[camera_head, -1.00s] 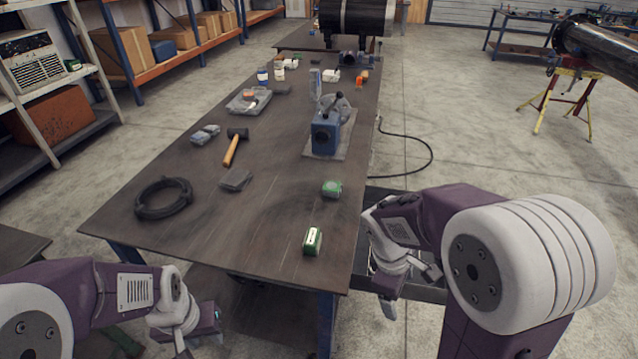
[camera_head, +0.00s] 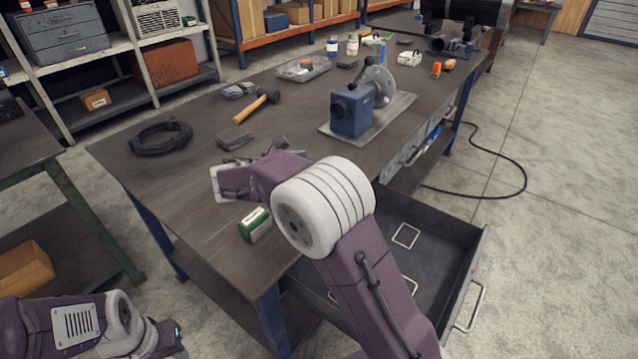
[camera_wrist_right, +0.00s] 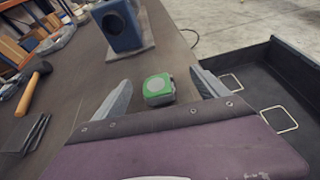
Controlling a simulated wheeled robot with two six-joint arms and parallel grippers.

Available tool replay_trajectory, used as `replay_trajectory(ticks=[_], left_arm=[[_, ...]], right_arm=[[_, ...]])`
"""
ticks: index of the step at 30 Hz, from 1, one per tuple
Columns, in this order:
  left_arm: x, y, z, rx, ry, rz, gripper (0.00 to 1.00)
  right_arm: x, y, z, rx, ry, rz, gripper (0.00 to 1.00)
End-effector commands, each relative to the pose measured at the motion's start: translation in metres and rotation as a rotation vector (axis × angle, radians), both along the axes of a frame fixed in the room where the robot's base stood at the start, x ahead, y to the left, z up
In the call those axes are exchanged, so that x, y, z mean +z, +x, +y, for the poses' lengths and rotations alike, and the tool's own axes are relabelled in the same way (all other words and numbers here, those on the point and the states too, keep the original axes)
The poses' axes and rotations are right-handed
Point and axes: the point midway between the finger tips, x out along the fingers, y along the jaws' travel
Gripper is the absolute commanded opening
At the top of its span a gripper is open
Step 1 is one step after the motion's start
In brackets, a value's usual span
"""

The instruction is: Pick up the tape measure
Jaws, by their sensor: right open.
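The tape measure (camera_wrist_right: 158,90), green with a grey front, stands on the dark workbench in the right wrist view. It lies between the two spread fingers of my right gripper (camera_wrist_right: 162,82), apart from both. The gripper is open and empty. In the head view my right arm reaches over the near end of the bench and hides the tape measure. My left gripper (camera_head: 168,338) is low at the bottom left, off the bench, and its jaws cannot be made out.
A green-and-white box (camera_head: 254,225) stands near the bench's front edge, close to my right arm. A blue machine (camera_head: 352,112) stands beyond. A hammer (camera_head: 258,108), black coil (camera_head: 160,138) and dark flat pieces (camera_head: 234,138) lie left. An open drawer (camera_head: 440,268) juts out right.

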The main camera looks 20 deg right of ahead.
Motion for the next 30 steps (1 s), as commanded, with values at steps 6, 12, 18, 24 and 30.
replay_trajectory(ticks=[6, 12, 18, 24, 30], left_arm=[[-0.021, 0.0, 0.0, 0.0, 0.0, -0.001, 0.36], [-0.021, 0.0, 0.0, 0.0, 0.0, -0.001, 0.36], [-0.031, 0.0, 0.0, 0.0, 0.0, -0.001, 0.36], [-0.035, 0.0, 0.0, 0.0, 0.0, -0.001, 0.36], [-0.046, 0.0, 0.0, 0.0, 0.0, 0.0, 0.36]], right_arm=[[-0.035, 0.002, 0.021, 0.042, -0.011, 0.03, 0.84], [-0.035, 0.003, 0.02, 0.045, -0.01, 0.029, 0.84], [-0.048, 0.015, -0.004, 0.043, -0.008, 0.029, 0.84], [-0.053, 0.022, -0.016, 0.043, -0.008, 0.028, 0.84], [-0.066, 0.037, -0.046, 0.043, -0.008, 0.029, 0.84]])
